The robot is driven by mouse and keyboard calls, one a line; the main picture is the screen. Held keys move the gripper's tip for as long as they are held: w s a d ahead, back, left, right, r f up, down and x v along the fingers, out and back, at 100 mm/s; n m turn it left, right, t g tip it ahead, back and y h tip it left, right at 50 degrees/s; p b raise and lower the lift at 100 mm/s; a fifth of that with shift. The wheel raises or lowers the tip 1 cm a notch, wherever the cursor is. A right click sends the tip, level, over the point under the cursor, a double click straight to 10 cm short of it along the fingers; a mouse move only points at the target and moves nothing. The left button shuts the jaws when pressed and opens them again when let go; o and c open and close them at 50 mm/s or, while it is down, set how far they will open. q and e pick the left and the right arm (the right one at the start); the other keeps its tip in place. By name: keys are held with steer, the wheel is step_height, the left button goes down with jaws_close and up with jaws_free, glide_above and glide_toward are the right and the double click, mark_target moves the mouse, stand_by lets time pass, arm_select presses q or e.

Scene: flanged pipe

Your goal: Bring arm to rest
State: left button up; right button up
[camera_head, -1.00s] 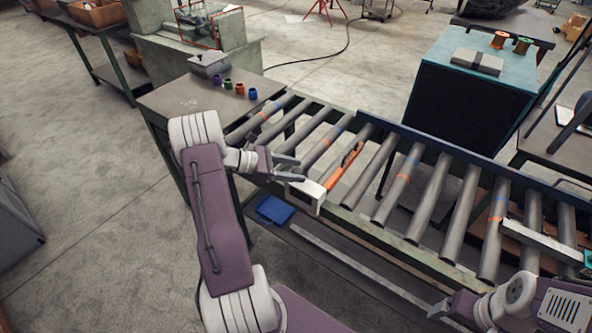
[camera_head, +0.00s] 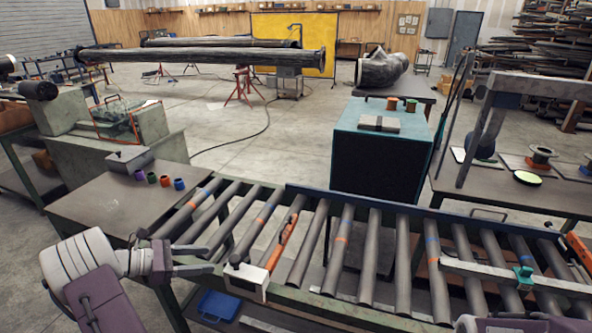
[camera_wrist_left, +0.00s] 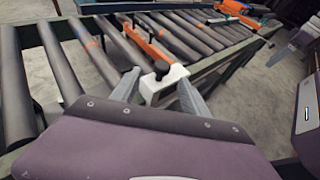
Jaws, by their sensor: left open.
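My left gripper (camera_head: 211,259) is open and empty at the near-left edge of the roller conveyor (camera_head: 370,304). Its fingers point right, toward a white block (camera_head: 252,284) at the end of an orange bar clamp (camera_head: 283,243) lying on the rollers. A small gap shows between the fingertips and the block. In the left wrist view the two spread fingers (camera_wrist_left: 160,92) show with the white block (camera_wrist_left: 155,88) beyond them. Part of my right arm shows at the bottom right of the head view; its gripper is out of the picture.
Long dark pipes (camera_head: 200,57) lie on stands at the back. A grey table (camera_head: 110,205) with small coloured spools stands left of the conveyor. A teal-topped cabinet (camera_head: 382,121) stands behind it. A blue case (camera_head: 218,305) is low beneath the conveyor's near side.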

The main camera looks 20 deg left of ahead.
arm_select(q)
steer(key=w+d+r+m+g+h, duration=0.1)
steer(key=w+d+r+m+g, duration=0.1)
steer(key=d, duration=0.4)
steer(key=w+d+r+m+g+h, duration=0.1)
steer(key=w+d+r+m, duration=0.15)
steer(key=d, duration=0.25)
steer(key=s+d+m+g+y, duration=0.1)
steer(key=s+d+m+g, duration=0.1)
steer(key=d, duration=0.5)
steer(key=s+d+m+g, duration=0.2)
steer(key=d+g, duration=0.1)
steer(key=d, duration=0.4)
steer(key=s+d+f+m+g+y, duration=0.1)
steer(key=s+d+f+m+y, duration=0.25)
steer(key=s+m, duration=0.2)
steer(key=s+d+f+m+g+y, duration=0.2)
steer(key=s+m+y, duration=0.2)
steer(key=s, duration=0.3)
steer(key=a+f+m+t+y, duration=0.3)
steer(key=a+f+m, duration=0.1)
steer(key=a+m, duration=0.3)
steer(key=shift+a+f+m, duration=0.15)
steer(key=shift+f+m, duration=0.25)
steer(key=shift+m, duration=0.3)
steer(key=shift+s, duration=0.1)
